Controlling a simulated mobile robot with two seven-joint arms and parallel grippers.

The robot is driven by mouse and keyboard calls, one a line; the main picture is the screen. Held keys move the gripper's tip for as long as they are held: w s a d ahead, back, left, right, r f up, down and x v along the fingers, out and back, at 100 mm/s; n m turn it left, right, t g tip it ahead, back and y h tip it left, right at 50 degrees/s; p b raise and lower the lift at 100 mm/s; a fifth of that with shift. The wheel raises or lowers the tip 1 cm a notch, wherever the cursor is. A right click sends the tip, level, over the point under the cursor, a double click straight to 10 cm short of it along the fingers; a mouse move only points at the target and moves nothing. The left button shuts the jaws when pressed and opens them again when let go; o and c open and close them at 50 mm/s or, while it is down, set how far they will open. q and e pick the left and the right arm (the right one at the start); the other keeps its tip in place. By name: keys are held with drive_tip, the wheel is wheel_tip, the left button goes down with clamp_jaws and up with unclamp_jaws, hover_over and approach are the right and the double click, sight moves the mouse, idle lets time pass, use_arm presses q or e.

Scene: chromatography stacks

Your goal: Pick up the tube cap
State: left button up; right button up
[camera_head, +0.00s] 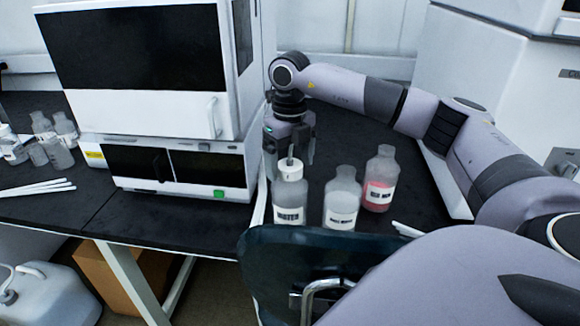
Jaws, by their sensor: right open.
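The white tube cap (290,173) with a short tube stub on top sits on a labelled clear bottle (289,203) at the bench's front edge. My right gripper (290,158) points down at the cap. Its fingers are open, one to the left and one to the right of the stub in the picture. Whether they surround the cap or stand behind it, I cannot tell. No contact is visible. My left gripper is not in view.
An uncapped clear bottle (342,199) and a bottle with pink liquid (379,180) stand just right of the capped one. A white instrument stack (233,120) rises close on the left. Dark bench top (345,120) is clear behind the bottles.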

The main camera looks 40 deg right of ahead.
drive_tip(key=shift+f, duration=0.2)
drive_tip(key=c, duration=1.2)
drive_tip(key=shift+r, duration=0.1)
